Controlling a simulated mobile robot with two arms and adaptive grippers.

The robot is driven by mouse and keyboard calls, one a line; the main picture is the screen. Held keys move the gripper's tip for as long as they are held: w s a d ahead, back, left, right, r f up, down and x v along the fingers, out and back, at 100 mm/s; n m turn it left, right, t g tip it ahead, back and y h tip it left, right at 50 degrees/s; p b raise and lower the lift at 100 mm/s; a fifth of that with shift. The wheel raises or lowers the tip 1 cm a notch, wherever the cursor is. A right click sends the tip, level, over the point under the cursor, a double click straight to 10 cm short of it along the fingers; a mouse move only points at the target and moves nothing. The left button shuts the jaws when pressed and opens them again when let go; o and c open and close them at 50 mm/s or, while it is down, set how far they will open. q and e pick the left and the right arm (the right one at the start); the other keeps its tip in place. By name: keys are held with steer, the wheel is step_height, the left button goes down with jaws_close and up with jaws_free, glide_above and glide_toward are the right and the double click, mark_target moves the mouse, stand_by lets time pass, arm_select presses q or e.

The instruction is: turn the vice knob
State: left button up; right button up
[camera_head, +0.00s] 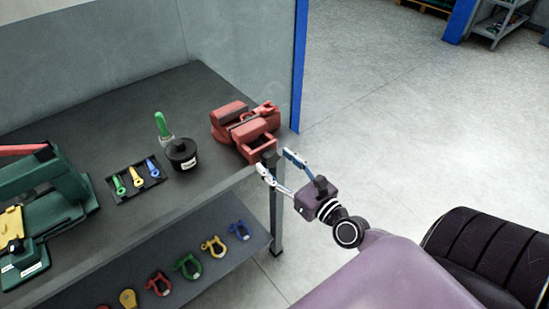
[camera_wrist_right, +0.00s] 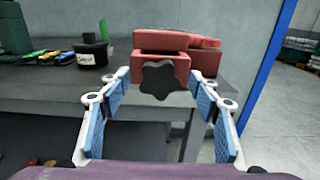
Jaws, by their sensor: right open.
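The red vice (camera_head: 243,128) stands on the dark workbench near its right end. Its black star-shaped knob (camera_wrist_right: 158,80) faces the camera in the right wrist view, in front of the vice's red body (camera_wrist_right: 165,42). In the head view the knob (camera_head: 270,158) is small and dark, at the vice's front. My right gripper (camera_head: 276,161) is open, its blue-padded fingers spread to the two sides of the knob. In the right wrist view the open fingers (camera_wrist_right: 160,87) show left and right of the knob with gaps on both sides; contact is not visible. My left gripper is not in view.
The workbench (camera_head: 205,85) also holds a black pot (camera_head: 182,157), a green-handled tool (camera_head: 162,125), a tray of colored tools (camera_head: 137,180) and a green machine (camera_head: 50,205). Colored shackles (camera_head: 188,266) lie on the lower shelf. A blue post (camera_head: 299,65) stands behind the vice.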

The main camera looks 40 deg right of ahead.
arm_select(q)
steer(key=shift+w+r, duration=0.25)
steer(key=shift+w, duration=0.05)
arm_select(e)
steer(key=shift+w+a, duration=0.1)
steer(key=shift+w, duration=0.5)
steer(key=shift+c, duration=0.3)
steer(key=c, duration=1.1)
steer(key=shift+n, duration=0.3)
